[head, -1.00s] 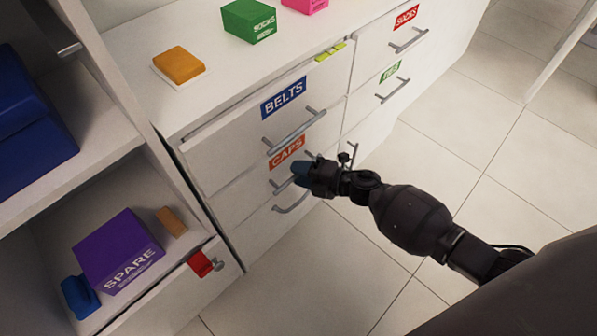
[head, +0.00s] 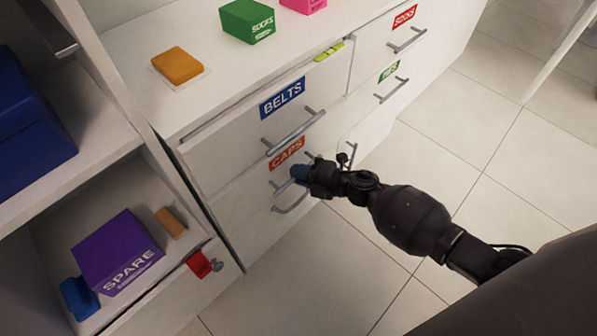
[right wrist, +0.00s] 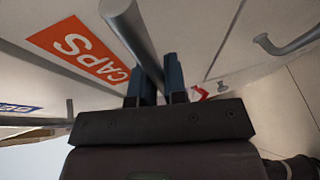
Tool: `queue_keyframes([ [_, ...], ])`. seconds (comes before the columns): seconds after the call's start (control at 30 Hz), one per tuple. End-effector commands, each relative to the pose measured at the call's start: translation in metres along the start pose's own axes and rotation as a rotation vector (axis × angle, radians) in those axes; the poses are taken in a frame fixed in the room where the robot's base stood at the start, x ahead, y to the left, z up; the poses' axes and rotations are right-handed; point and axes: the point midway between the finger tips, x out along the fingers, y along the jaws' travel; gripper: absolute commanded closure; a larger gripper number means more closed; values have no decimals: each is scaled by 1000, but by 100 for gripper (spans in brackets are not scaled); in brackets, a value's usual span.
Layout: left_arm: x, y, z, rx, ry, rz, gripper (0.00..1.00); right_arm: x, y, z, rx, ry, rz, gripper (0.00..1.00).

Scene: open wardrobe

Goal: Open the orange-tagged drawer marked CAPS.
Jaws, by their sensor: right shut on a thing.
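The drawer marked CAPS, with its orange tag (head: 287,153), is in the white chest, just below the BELTS drawer. My right gripper (head: 302,173) is at the grey bar handle (head: 279,189) of the CAPS drawer. In the right wrist view the handle (right wrist: 130,32) runs between the two blue fingers (right wrist: 158,78), which are shut on it. The orange CAPS tag (right wrist: 75,48) is beside them. The drawer front looks nearly flush; any gap is too small to tell. My left gripper is not in view.
A shelf unit with a purple SPARE box (head: 117,252) and a red tag (head: 200,264) stands at left. Tiled floor (head: 330,270) in front is clear.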

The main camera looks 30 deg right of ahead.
Motion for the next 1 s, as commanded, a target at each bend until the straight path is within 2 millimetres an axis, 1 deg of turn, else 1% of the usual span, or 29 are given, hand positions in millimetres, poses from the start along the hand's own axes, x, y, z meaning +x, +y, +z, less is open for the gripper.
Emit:
queue_keyframes([
  [0.17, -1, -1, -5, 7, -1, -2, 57, -21, -3, -8, 1, 0, -1, 100],
  [0.27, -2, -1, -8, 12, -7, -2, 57, -41, -7, -16, 1, 0, -1, 100],
  [0.37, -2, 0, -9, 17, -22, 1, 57, -65, -12, -26, 1, -1, -2, 100],
  [0.6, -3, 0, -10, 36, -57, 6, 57, -131, -27, -54, 1, -1, -2, 100],
  [0.8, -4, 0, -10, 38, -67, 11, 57, -183, -38, -75, 2, -1, -2, 100],
  [0.9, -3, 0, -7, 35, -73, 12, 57, -204, -43, -84, 2, -1, -1, 100],
  [1.0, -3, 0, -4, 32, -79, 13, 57, -222, -47, -91, 1, -1, -1, 100],
])
